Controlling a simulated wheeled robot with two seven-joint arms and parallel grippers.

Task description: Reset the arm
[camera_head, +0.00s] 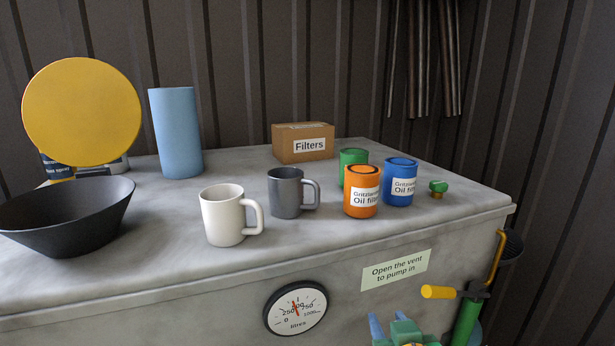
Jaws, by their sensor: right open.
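My right gripper (390,326) shows only in part at the bottom edge of the head view, in front of the grey cabinet's face. Its blue tips and green parts point upward, and its jaws are open. I see nothing held between them. The rest of it is cut off by the frame. My left gripper is not in view.
The grey worktop (320,238) holds a black bowl (72,218), white mug (222,216), grey mug (285,193), orange can (361,183), blue can (397,186), green can (352,158), Filters box (303,143) and blue cylinder (176,132). A yellow-handled green pump (466,318) stands right.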

